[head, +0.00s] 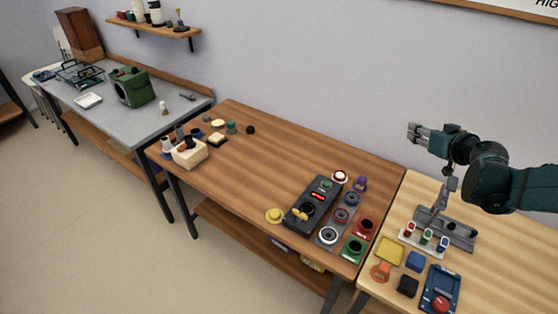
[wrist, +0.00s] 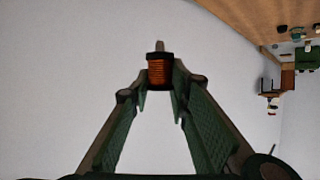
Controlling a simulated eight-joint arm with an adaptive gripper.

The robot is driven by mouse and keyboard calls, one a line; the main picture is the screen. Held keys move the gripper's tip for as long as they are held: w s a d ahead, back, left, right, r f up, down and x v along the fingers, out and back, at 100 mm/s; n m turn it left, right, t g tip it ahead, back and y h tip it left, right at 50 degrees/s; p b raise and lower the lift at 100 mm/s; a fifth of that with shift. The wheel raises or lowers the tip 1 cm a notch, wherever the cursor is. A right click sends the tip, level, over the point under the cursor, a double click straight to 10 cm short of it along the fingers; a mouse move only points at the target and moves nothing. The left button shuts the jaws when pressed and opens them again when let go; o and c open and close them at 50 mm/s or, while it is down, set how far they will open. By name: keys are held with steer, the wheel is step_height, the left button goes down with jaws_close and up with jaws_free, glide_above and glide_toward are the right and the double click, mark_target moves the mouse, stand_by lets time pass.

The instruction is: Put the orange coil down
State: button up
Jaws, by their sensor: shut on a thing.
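The orange coil (wrist: 159,72), a small copper-orange winding between dark end caps, is pinched between the fingertips of my gripper (wrist: 160,82) in the wrist view. A pale tip shows beyond the coil. In the head view my gripper (head: 418,132) is at the right, raised above the light wooden table (head: 500,270) and pointing left. The coil cannot be made out in the head view. Only plain wall shows behind it in the wrist view, with nothing under it.
Below my arm are a grey stand (head: 458,234), a white rack (head: 423,241) of coloured pieces, yellow (head: 390,251) and blue (head: 415,261) pieces, an orange piece (head: 381,271) and a blue tray (head: 443,280). The brown table (head: 270,160) has a clear middle beside a dark control box (head: 314,205).

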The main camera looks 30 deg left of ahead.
steer(key=s+a+n+g+y, duration=0.1)
steer(key=s+a, duration=0.1)
steer(key=a, duration=0.6)
steer(key=s+a+n+g+y, duration=0.1)
steer(key=s+a, duration=0.2)
steer(key=a, duration=0.4)
steer(key=n+g+y, duration=0.2)
steer(key=n+g, duration=0.2)
glide_above(251, 176)
steer(key=s+a, duration=0.2)
steer(key=s, duration=0.1)
step_height(251, 176, down, 10)
steer(key=shift+s+d+f+b, duration=0.2)
steer(key=shift+d+f+b, duration=0.1)
steer(key=shift+f, duration=0.15)
steer(key=shift+f+b, duration=0.85)
steer(key=shift+f, duration=2.25)
steer(key=shift+f, duration=0.1)
steer(key=shift+f+b, duration=0.55)
steer(key=shift+f, duration=1.25)
